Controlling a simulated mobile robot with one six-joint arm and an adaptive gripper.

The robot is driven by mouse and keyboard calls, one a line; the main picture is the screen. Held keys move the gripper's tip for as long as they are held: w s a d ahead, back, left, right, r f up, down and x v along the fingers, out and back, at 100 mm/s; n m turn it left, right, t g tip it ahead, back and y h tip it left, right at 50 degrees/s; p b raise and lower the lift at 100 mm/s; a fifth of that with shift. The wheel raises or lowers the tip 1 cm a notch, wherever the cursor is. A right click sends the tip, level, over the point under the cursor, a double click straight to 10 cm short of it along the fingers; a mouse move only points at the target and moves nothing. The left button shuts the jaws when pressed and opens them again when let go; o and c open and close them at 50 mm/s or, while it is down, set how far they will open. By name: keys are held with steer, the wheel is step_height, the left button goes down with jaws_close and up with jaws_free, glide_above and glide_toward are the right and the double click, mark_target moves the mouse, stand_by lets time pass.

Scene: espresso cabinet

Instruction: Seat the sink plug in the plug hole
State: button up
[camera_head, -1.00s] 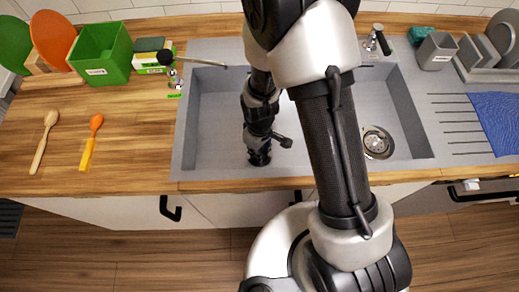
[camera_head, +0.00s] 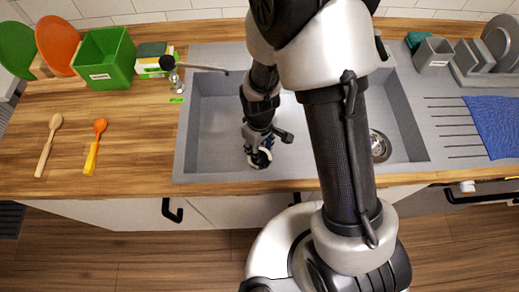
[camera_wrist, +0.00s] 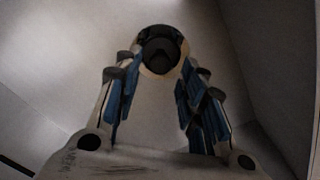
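The sink plug (camera_head: 265,160) is a small round piece with a pale rim and a dark middle, at the tip of my gripper (camera_head: 259,152) over the left part of the grey sink basin. In the wrist view the plug (camera_wrist: 160,48) sits between the tips of the two blue-padded fingers (camera_wrist: 158,72), which appear closed on its sides. The plug looks tilted, raised a little above the basin floor. The plug hole (camera_head: 380,148) is a metal ring in the right part of the basin floor, well right of my gripper and partly hidden by my arm.
The sink (camera_head: 215,130) has raised walls. A tap (camera_head: 175,75) reaches over its left back edge. A green box (camera_head: 105,55) and two spoons, wooden (camera_head: 48,145) and orange (camera_head: 95,146), lie left. A blue cloth (camera_head: 497,125) and grey dish rack (camera_head: 478,65) lie right.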

steer(key=s+d+r+m+t+p, duration=0.1)
steer(key=s+d+r+m, duration=0.15)
steer(key=r, duration=1.05)
steer(key=s+d+r+m+t+p, duration=0.15)
steer(key=d+r, duration=0.25)
steer(key=r, duration=0.9)
steer(key=s+d+r+m+t, duration=0.2)
steer(key=s+d+r+m, duration=0.2)
steer(key=s+r, duration=0.4)
steer(key=shift+s+d+m, duration=0.2)
steer(key=shift+s+m, duration=0.1)
steer(key=shift+s, duration=0.5)
steer(key=shift+r, duration=0.1)
steer(key=shift+c, duration=0.4)
